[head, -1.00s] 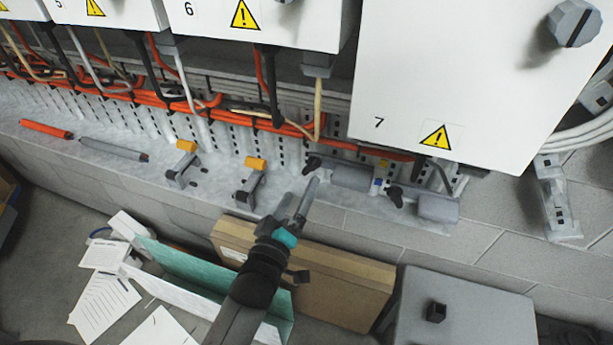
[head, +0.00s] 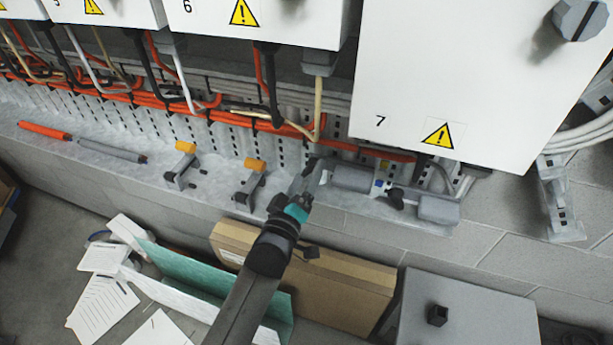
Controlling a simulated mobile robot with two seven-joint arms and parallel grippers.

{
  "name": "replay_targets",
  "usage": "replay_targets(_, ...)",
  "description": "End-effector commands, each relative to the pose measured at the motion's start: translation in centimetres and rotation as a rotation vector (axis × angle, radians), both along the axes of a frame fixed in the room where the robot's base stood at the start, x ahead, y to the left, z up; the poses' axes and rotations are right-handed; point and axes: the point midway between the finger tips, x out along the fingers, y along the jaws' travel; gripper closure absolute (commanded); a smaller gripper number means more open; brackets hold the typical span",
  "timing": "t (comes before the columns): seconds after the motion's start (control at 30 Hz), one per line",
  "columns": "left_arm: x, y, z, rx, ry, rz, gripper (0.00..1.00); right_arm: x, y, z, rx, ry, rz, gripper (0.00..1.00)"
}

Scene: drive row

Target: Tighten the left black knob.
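The left black knob (head: 313,162) sits at the left end of a grey cylinder fitting (head: 352,177) on the ledge under cabinet 7. A second black knob (head: 396,198) shows farther right, beside another grey cylinder (head: 438,208). My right gripper is not in view.
Cabinet 7 (head: 440,80) overhangs the ledge (head: 345,215). Two orange-topped clamps (head: 185,165) (head: 250,185) stand to the left. A cardboard box (head: 340,283) and a grey box (head: 465,310) are below, with papers on the floor at lower left.

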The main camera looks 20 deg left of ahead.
Motion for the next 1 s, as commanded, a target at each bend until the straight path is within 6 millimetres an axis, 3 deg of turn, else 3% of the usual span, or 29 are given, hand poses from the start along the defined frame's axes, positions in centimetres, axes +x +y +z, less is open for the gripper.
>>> replay_targets(0.07, -0.02, -0.01, -0.01, 0.000, 0.000, 0.000, 0.29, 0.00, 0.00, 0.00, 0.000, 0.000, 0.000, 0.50)
replay_targets(0.57, -0.03, -0.01, 0.01, 0.000, 0.000, 0.000, 0.85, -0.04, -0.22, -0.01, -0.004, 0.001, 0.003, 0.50)
replay_targets(1.0, -0.01, -0.02, 0.17, 0.100, -0.005, 0.000, 0.86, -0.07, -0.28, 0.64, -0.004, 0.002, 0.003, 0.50)
